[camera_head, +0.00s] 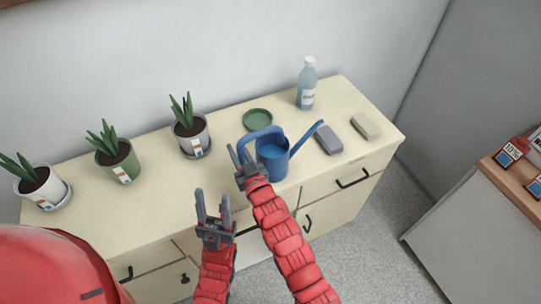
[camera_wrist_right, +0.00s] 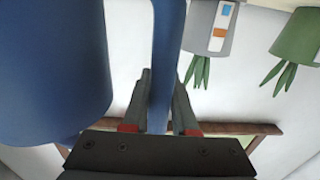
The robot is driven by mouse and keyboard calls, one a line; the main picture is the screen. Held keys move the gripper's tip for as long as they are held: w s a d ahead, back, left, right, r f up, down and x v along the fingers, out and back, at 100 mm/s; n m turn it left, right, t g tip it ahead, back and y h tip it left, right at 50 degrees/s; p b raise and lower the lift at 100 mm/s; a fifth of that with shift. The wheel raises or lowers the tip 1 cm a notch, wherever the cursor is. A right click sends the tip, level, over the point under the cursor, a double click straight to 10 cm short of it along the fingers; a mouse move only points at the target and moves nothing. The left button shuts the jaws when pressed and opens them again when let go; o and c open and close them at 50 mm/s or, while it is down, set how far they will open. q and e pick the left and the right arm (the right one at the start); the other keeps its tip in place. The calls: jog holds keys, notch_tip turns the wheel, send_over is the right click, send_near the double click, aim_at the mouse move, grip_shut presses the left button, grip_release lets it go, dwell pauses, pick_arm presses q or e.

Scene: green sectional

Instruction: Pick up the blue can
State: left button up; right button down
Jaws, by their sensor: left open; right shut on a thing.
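The blue watering can (camera_head: 273,158), with a long spout pointing right and a looped handle on its left, is at the front middle of the cream dresser top. I cannot tell whether its base touches the dresser. My right gripper (camera_head: 242,160) is shut on its handle. In the right wrist view the handle (camera_wrist_right: 167,50) runs between the fingers of the right gripper (camera_wrist_right: 160,95), and the can's body (camera_wrist_right: 50,70) fills the left side. My left gripper (camera_head: 213,208) is open and empty, below and left of the can, in front of the dresser.
On the dresser (camera_head: 90,220) are a white potted plant (camera_head: 45,188), a green one (camera_head: 120,163), a grey one (camera_head: 191,137), a green saucer (camera_head: 257,120), a bottle (camera_head: 307,85), a grey block (camera_head: 328,140) and a beige block (camera_head: 364,126). A counter (camera_head: 500,190) stands right.

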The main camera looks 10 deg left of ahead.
jog(key=shift+r, duration=0.1)
jog(key=shift+r+b, duration=0.3)
jog(key=shift+r, duration=0.15)
jog(key=shift+s+d+r+b, duration=0.2)
jog(key=shift+r+b, duration=0.15)
jog(key=shift+r, duration=0.3)
jog(key=shift+s+d+r+b, duration=0.1)
jog(key=shift+s+r+b, duration=0.1)
jog(key=shift+r+b, duration=0.3)
jog(key=p, duration=0.2)
send_near(237, 144)
jog(key=v, duration=0.3)
jog(key=shift+s+f, duration=0.25)
jog(key=shift+s, duration=0.1)
jog(key=shift+w, duration=0.1)
